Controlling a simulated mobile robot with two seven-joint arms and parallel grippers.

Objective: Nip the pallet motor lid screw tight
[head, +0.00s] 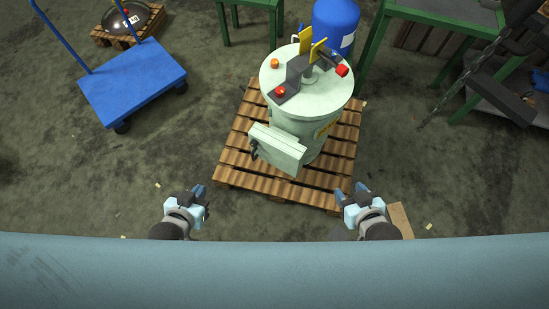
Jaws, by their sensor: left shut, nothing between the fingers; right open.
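A pale green motor drum (286,122) stands upright on a wooden pallet (233,160). Its round lid (335,85) carries a dark bracket, yellow plates, a red knob (342,71), a red button (280,91) and an orange one (275,63). The lid screw is too small to make out. A pale box (278,149) is fixed to the drum's near side. My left gripper (202,192) is shut and empty, left of the pallet's near corner. My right gripper (351,190) is open and empty by the pallet's near right corner. Both are apart from the drum.
A blue trolley (133,84) stands at the left. A small pallet with a dark dome (130,18) is behind it. A blue cylinder (335,22) and green-framed tables (440,12) stand behind the drum. A chain (470,72) hangs at the right. The floor left of the pallet is mostly clear.

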